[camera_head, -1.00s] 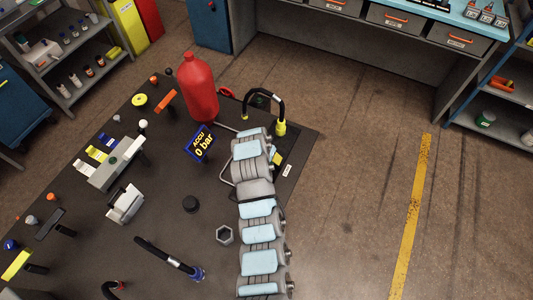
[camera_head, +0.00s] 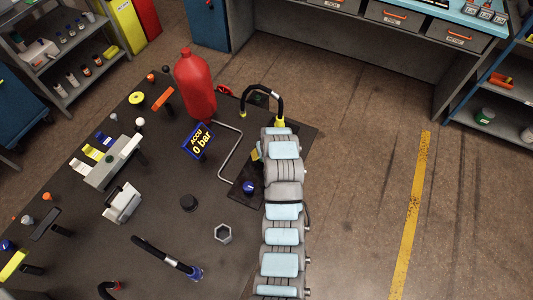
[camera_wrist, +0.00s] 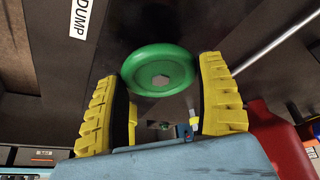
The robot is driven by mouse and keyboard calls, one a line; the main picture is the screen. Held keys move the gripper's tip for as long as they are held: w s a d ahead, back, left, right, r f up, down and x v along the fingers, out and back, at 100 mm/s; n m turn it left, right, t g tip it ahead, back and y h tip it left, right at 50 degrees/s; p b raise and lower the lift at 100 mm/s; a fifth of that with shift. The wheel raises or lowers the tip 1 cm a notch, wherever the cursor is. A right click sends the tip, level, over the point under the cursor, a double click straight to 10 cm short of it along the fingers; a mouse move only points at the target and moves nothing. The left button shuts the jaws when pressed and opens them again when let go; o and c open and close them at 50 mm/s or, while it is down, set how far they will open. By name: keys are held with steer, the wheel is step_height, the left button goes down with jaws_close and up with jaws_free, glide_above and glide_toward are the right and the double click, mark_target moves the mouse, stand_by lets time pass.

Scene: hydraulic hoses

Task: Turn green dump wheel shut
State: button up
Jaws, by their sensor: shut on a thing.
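The green dump wheel (camera_wrist: 163,56) with a grey hub shows in the wrist view between the two yellow ribbed fingers of my gripper (camera_wrist: 160,85). The fingers stand on either side of its rim, shut on it. A white DUMP label (camera_wrist: 85,14) sits at the upper left of the wrist view. In the head view my arm hides the wheel and most of my gripper; only a yellow bit of a finger (camera_head: 255,155) shows at the arm's left side. How far the wheel is turned cannot be told.
A blue knob (camera_head: 249,187) stands just left of my arm. The ACCU display (camera_head: 199,140) reads 0 bar near a red cylinder (camera_head: 194,82). A bent metal pipe (camera_head: 238,150) and a black hose (camera_head: 264,88) are close by. Open floor (camera_head: 360,170) lies to the right.

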steer(key=shift+f+n, duration=0.1)
steer(key=shift+n, duration=0.2)
steer(key=o, duration=1.2)
steer(key=shift+c, duration=0.2)
steer(key=shift+s+r, duration=0.1)
steer(key=shift+r, duration=0.45)
steer(key=v, duration=1.1)
steer(key=shift+d, duration=0.15)
